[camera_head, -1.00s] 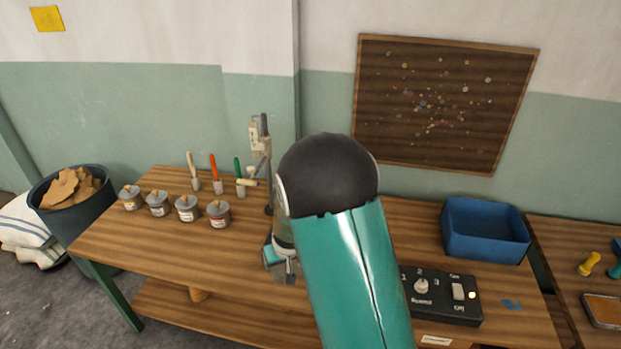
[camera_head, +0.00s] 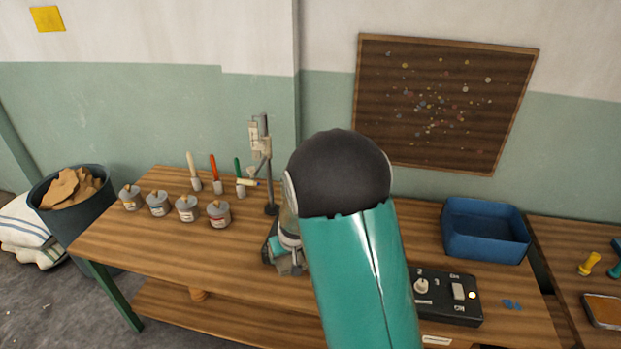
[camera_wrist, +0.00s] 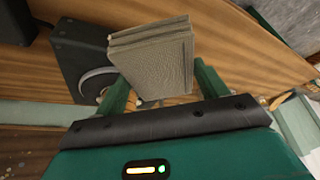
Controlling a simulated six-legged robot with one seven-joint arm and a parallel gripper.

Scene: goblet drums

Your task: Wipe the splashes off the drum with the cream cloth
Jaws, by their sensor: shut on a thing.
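My gripper (camera_wrist: 163,88) has its two green fingers on either side of a folded, layered greyish-cream cloth (camera_wrist: 150,55) in the wrist view. The cloth sticks out beyond the fingertips over the wooden bench. In the head view my arm covers the middle of the bench, and the wrist end shows low at its left side. I cannot make out the drum or its splashes in either view. A dark square block (camera_wrist: 78,50) with a pale curved rim lies left of the cloth in the wrist view; how far below is unclear.
Several small lidded pots (camera_head: 187,208) and upright handled tools (camera_head: 217,176) stand at the bench's left. A slim stand (camera_head: 268,170) rises behind my arm. A blue bin (camera_head: 485,230) and a black switch box (camera_head: 448,297) are on the right. The left front of the bench (camera_head: 150,240) is bare.

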